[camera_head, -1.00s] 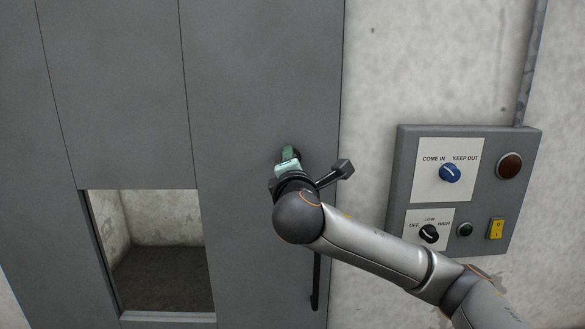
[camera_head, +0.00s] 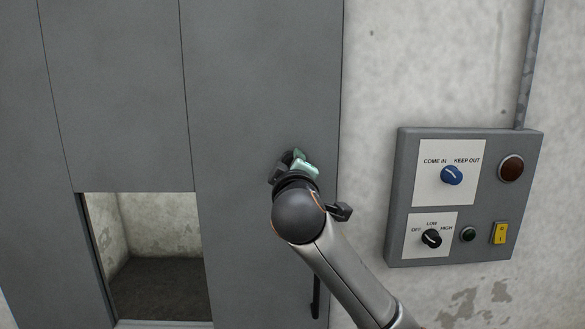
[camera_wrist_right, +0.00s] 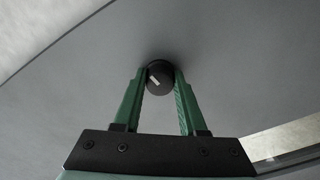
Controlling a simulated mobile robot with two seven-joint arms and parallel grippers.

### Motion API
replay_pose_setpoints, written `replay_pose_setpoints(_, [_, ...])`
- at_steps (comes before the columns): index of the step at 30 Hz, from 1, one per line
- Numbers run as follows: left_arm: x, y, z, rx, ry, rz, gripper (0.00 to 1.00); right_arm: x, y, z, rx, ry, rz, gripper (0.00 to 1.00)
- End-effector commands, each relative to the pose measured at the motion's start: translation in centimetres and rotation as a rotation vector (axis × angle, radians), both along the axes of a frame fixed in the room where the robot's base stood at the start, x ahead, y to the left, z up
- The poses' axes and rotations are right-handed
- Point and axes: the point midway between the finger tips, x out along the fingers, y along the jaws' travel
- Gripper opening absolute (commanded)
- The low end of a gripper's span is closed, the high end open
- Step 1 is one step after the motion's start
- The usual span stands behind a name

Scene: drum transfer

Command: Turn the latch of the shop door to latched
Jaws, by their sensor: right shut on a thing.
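The shop door (camera_head: 250,90) is a grey panel, and it appears shut in its frame. Its latch is a round black knob (camera_wrist_right: 159,78) with a short white mark, seen close up in the right wrist view. The mark lies tilted there. My right gripper (camera_head: 299,162) is at the door's right side, its green jaws closed around the knob. In the right wrist view the two green fingers (camera_wrist_right: 160,74) touch the knob from both sides. In the head view my gripper and wrist hide most of the latch. My left gripper is out of view.
A dark vertical handle (camera_head: 316,296) is below the latch, partly behind my arm. A grey control box (camera_head: 398,225) with a blue knob (camera_head: 452,175), lamps and a yellow switch (camera_head: 500,233) is on the wall to the right. The door has a low window (camera_head: 160,260).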

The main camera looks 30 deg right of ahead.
Motion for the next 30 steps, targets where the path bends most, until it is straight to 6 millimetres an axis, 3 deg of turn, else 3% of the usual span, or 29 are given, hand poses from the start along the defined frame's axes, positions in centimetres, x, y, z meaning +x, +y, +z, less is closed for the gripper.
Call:
replay_pose_setpoints(12, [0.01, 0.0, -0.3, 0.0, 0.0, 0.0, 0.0, 0.04, 0.09, -0.07, 0.185, -0.112, 0.002, 0.0])
replay_pose_setpoints(30, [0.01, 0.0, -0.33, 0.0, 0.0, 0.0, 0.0, 0.02, 0.06, 0.04, 0.217, -0.134, 0.002, 0.0])
